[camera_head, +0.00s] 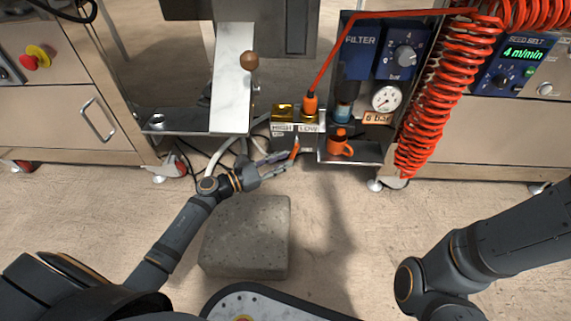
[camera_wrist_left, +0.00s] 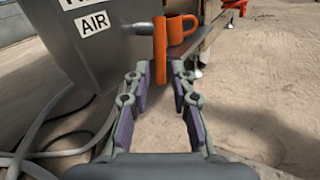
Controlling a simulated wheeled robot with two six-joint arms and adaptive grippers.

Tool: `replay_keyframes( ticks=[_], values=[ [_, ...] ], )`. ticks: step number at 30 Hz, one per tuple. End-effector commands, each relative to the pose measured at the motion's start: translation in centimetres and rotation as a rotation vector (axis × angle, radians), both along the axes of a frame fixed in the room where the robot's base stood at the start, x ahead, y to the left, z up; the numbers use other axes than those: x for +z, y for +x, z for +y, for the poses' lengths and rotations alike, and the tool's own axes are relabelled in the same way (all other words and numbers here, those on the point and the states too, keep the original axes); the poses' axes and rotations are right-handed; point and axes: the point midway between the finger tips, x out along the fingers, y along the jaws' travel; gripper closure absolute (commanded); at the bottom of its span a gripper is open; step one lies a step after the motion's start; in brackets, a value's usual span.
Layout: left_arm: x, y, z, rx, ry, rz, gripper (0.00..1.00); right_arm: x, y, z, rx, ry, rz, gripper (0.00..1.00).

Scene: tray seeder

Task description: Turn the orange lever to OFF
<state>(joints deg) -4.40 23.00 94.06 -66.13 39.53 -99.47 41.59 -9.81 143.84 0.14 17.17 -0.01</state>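The orange lever (camera_head: 295,150) is on the front of a grey box (camera_head: 284,127) labelled HIGH FLOW. In the left wrist view the lever (camera_wrist_left: 160,48) stands nearly upright, with the AIR label on the grey box to its left. My left gripper (camera_head: 287,159) is at the lever. In the wrist view its fingers (camera_wrist_left: 160,80) are open, one on each side of the lever's lower end, with gaps on both sides. I cannot tell whether the lever is between the tips or just beyond them. No OFF marking is readable. My right gripper is out of view.
An orange mug (camera_head: 338,144) stands on a metal shelf (camera_head: 366,154) just right of the lever. A coiled red hose (camera_head: 438,88) hangs further right. Pale hoses (camera_head: 226,150) lie behind my left gripper. A stone block (camera_head: 247,237) sits on the floor below.

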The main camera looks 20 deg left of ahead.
Motion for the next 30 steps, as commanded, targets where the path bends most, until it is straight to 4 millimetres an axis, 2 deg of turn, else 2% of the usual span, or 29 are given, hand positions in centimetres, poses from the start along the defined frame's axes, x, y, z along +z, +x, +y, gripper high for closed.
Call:
replay_keyframes(
  ticks=[4,12,13,18,25,30],
  values=[
    [-0.1,1.0,-0.9,0.0,-0.001,-0.001,0.77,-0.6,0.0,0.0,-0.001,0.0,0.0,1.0],
    [0.0,1.2,-1.1,-0.001,0.0,0.002,0.77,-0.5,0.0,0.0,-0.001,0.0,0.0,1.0],
    [0.0,1.2,-1.1,-0.001,0.0,0.002,0.78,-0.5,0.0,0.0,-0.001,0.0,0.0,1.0],
    [0.0,1.2,-1.1,-0.001,0.0,0.002,1.0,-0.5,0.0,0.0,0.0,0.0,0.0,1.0],
    [-0.2,1.2,-1.2,-0.003,-0.015,-0.002,1.0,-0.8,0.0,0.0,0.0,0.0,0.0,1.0],
    [-0.8,1.4,-1.7,-0.003,-0.146,-0.036,1.0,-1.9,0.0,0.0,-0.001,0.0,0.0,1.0]
  ],
)
